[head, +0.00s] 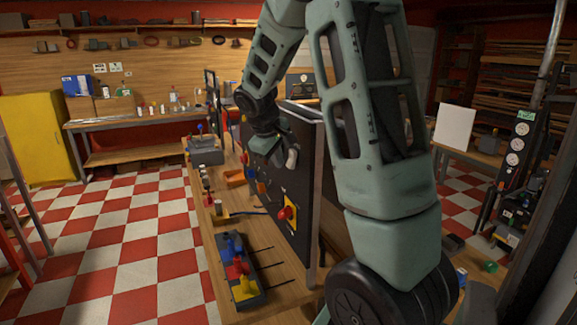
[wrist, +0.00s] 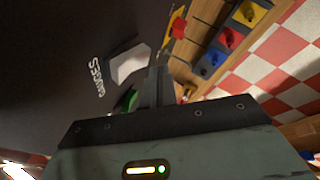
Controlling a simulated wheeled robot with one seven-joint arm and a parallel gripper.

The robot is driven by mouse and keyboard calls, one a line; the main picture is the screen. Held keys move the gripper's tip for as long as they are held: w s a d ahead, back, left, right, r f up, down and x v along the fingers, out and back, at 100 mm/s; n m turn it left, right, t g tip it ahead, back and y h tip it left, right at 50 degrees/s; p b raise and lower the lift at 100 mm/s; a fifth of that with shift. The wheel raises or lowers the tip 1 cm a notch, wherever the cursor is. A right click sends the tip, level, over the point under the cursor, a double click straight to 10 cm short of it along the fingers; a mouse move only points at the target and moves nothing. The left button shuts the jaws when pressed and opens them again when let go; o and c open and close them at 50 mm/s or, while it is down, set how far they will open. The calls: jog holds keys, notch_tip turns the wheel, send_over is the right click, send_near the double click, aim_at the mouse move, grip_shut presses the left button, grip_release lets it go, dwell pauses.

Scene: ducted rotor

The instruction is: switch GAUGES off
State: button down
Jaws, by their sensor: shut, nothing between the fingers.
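A dark upright panel (head: 312,190) stands on the wooden bench. In the wrist view, white lettering reading GAUGES (wrist: 97,78) shows on the panel. A pale grey, block-shaped switch part (wrist: 130,62) lies beside the lettering. Its on or off position cannot be told. A green piece (wrist: 127,100), perhaps a lamp, is partly hidden behind my gripper. My gripper (wrist: 160,66) is shut and empty, with its fingertips close beside the pale part. Whether they touch is unclear. In the head view my arm reaches over to the panel's face and hides much of that area.
A red knob on a yellow plate (head: 287,213) sits lower on the panel. A block with blue, red and yellow parts (head: 240,270) lies on the bench (head: 222,237) in front. An orange tray (head: 235,180) is farther back. Checkered floor lies open at left.

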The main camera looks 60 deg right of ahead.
jog(key=shift+d, duration=0.1)
dwell(0.5)
jog(key=shift+s+d+f, duration=0.15)
jog(key=shift+s+d, duration=0.05)
jog(key=shift+d, duration=0.05)
jog(key=shift+s+d+f, duration=0.2)
jog(key=shift+d, duration=0.15)
dwell(0.7)
jog(key=shift+a+r, duration=0.1)
jog(key=shift+a, duration=0.05)
jog(key=shift+w+a+r, duration=0.3)
jog(key=shift+w+a, duration=0.1)
jog(key=shift+a, duration=0.15)
dwell(0.4)
jog(key=a, duration=0.1)
jog(key=w+a+r, duration=0.1)
jog(key=w+a+r+p, duration=0.1)
jog(key=a, duration=0.1)
jog(key=shift+w, duration=0.2)
dwell(0.6)
